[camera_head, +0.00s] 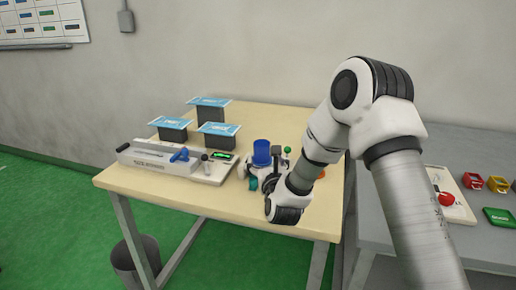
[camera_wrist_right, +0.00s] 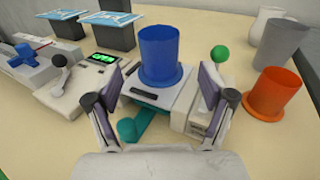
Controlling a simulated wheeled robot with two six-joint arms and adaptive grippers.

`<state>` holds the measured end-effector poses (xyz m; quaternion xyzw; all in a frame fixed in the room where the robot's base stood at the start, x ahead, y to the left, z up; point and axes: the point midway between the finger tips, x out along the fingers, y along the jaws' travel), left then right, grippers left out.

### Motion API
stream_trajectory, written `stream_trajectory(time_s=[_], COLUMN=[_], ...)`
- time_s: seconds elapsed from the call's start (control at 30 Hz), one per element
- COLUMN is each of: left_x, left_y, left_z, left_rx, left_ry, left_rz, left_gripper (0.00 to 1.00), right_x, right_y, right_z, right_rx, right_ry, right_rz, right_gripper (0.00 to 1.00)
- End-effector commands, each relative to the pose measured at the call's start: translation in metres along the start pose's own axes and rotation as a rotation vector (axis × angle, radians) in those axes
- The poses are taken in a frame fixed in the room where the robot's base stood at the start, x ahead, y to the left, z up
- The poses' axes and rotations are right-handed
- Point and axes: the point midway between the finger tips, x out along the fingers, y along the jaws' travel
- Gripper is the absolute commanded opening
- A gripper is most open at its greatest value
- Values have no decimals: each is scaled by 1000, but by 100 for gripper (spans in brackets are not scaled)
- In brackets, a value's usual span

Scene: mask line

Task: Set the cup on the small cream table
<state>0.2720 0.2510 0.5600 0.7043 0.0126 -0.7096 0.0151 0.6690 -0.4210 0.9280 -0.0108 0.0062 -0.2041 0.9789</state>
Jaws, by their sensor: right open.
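A blue cup (camera_head: 262,151) stands upright among small white and grey parts on the cream table (camera_head: 140,186). In the right wrist view the blue cup (camera_wrist_right: 163,52) appears to rest on a low grey-white device (camera_wrist_right: 165,95). My right gripper (camera_head: 266,176) is low over the table beside the cup. In the wrist view its two fingers (camera_wrist_right: 160,88) are spread, one on each side of the cup's lower part, with gaps; it is empty. An orange cup (camera_wrist_right: 273,92) and a grey cup (camera_wrist_right: 282,45) stand to the right. My left gripper is out of view.
Several dark boxes with blue tops (camera_head: 217,136) stand at the back left. A long grey device (camera_head: 160,160) lies in front of them. A green ball-topped knob (camera_wrist_right: 219,54) is close to the right finger. A grey table (camera_head: 480,158) adjoins on the right.

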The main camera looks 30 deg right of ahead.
Motion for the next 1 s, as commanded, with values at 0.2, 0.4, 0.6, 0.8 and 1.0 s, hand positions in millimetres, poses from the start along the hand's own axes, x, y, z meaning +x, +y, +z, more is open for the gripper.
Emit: stream_trajectory(time_s=[0.2,0.4,0.6,0.8,1.0], left_x=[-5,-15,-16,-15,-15], left_y=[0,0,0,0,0], left_z=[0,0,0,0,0], left_rx=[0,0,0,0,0], left_ry=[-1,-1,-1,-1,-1], left_rz=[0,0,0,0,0], left_gripper=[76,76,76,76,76], right_x=[25,58,78,78,77], right_y=[0,1,1,1,1], right_z=[2,5,2,2,2], right_rx=[-2,-3,-3,-3,-3], right_ry=[-1,-1,0,1,1], right_rz=[0,0,1,1,1], right_gripper=[82,82,82,64,17])
